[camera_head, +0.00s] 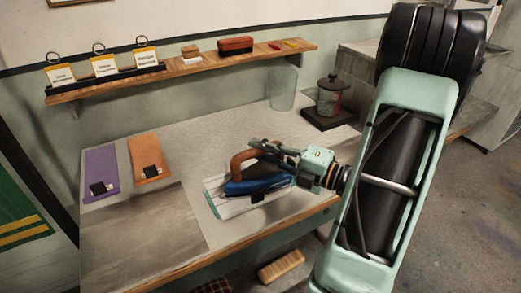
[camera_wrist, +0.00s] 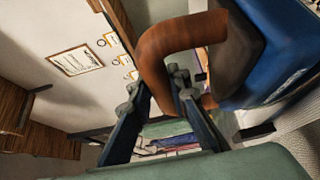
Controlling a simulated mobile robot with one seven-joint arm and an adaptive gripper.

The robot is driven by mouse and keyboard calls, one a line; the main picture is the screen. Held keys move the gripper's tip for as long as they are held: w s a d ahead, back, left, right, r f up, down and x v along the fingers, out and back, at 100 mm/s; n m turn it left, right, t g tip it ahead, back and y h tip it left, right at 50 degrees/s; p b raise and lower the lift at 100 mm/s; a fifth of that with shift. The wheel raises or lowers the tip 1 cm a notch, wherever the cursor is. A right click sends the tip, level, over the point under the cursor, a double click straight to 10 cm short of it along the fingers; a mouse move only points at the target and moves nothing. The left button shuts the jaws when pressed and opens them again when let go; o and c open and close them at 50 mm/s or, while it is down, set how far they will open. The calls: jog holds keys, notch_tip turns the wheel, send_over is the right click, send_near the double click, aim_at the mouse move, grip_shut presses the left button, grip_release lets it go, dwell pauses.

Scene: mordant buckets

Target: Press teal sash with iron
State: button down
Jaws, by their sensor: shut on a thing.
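The iron (camera_head: 262,186) has a blue body and a brown curved handle. My gripper (camera_head: 277,150) is shut on the handle, which fills the near part of the wrist view (camera_wrist: 170,60); the blue body (camera_wrist: 275,50) is at its right. The iron is over a pale striped piece (camera_head: 224,207) near the front edge of the bench. A teal edge shows along that piece, probably the teal sash (camera_head: 207,202), mostly hidden. I cannot tell whether the iron's sole touches the cloth.
A purple sash (camera_head: 101,168) and an orange sash (camera_head: 150,147) lie at the bench's left, each with a dark tag. A clear jar (camera_head: 283,88) and a lidded glass pot (camera_head: 329,97) stand at the back right. A wooden shelf (camera_head: 205,65) runs above. The bench's front left is clear.

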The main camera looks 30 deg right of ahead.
notch_tip(320, 180, up, 5)
jog(key=p, duration=0.6)
jog(key=shift+r, duration=0.1)
dwell(0.3)
dwell(0.3)
